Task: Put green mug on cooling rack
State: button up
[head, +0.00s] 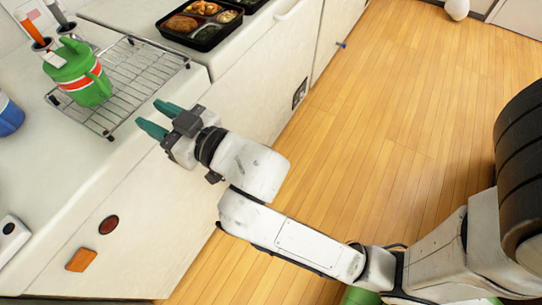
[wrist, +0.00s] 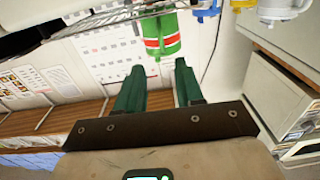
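The mug also shows near the top middle of the wrist view (wrist: 162,38), beside the rack wires (wrist: 105,23). My gripper (head: 156,118) has teal fingers spread apart, with nothing between them. It is at the counter's front edge, to the right of and nearer than the mug, not touching it. The open fingers show in the wrist view (wrist: 157,80) too. The mug's far side is hidden.
A black bento tray (head: 205,30) with food stands at the back of the counter. A blue mug (head: 9,115) is at the left edge. Holders with orange and grey handles (head: 35,35) stand behind the green mug. The counter's front left is mostly clear.

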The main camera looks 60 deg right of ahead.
jog(key=s+d+f+m+g+h, duration=0.1)
jog(key=s+d+f+g, duration=0.35)
jog(key=f, duration=0.45)
jog(key=s+d+f+g+h, duration=0.1)
jog(key=s+d+f+g, duration=0.3)
jog(key=f, duration=0.5)
jog(key=s+f+g, duration=0.4)
jog(key=s, duration=0.4)
jog(key=s+f+g+y, duration=0.1)
jog(key=s+f+g, duration=0.3)
jog(key=s, duration=0.4)
jog(key=shift+s+a+g, duration=0.35)
jog(key=shift+a, duration=0.05)
